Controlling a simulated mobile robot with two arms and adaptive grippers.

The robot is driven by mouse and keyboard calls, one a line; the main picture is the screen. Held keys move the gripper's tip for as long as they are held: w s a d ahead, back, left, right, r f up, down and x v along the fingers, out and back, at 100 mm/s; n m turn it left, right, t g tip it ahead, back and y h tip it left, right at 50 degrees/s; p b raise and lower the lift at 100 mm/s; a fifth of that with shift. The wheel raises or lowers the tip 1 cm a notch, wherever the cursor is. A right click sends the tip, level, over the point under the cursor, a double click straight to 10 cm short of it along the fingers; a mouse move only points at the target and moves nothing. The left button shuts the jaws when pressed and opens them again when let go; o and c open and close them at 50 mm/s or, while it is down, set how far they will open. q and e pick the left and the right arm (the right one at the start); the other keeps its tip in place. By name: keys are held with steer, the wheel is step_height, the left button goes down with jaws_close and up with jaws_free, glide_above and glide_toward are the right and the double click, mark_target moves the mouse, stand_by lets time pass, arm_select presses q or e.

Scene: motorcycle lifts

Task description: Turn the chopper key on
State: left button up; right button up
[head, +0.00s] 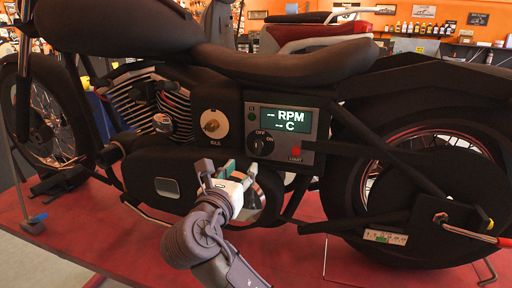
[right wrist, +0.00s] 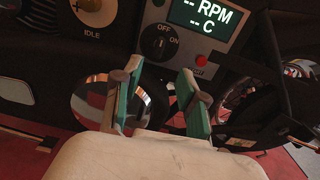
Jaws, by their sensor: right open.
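The black chopper (head: 250,68) stands side-on on a red lift. Its grey control panel (head: 316,158) carries a black round key switch (head: 260,144) marked OFF and ON, with a green display (head: 286,120) above it reading "-- RPM" and "-- C". The key switch also shows in the right wrist view (right wrist: 158,42), with its pointer mark towards OFF. My right gripper (head: 228,171) is open and empty, below and left of the switch, apart from it. In the right wrist view its two green-padded fingers (right wrist: 160,90) are spread below the switch. My left gripper is not in view.
An IDLE knob (head: 214,124) sits left of the panel, and a red START button (head: 296,152) lies right of the switch. The rear wheel (head: 400,170) is to the right. The red lift deck (head: 130,240) is mostly bare in front.

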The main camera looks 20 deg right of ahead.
mark_target(256, 148)
steer(key=p+x, duration=0.3)
steer(key=x, duration=0.9)
steer(key=shift+s, duration=0.1)
jaws_close()
